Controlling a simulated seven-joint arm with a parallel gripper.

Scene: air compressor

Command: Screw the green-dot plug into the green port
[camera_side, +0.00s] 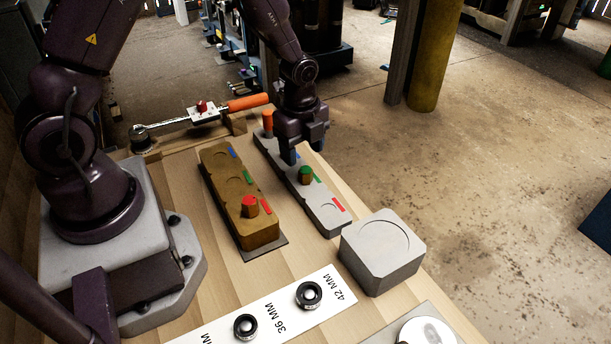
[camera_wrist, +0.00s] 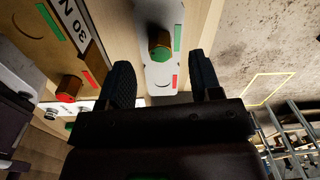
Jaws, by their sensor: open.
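The green-dot plug (camera_side: 305,175) stands upright in the grey rack (camera_side: 322,213), beside that rack's green strip. In the wrist view the plug (camera_wrist: 160,45) shows just beyond the gap between my fingertips, nearer the top of the picture. My gripper (camera_side: 302,150) is open and empty above the grey rack, a little behind the plug in the side view. Its two fingers (camera_wrist: 163,75) are wide apart. The brown block (camera_side: 262,232) carries blue, green and red strips; the green port area (camera_side: 233,178) lies by its green strip, its recess hard to make out.
A red-dot plug (camera_side: 250,206) stands in the brown block's red place. Another plug (camera_side: 267,121) with an orange side stands at the rack's far end. A grey octagonal block (camera_side: 382,262), a size-marked white strip (camera_side: 272,318) and a torque wrench (camera_side: 215,110) lie around.

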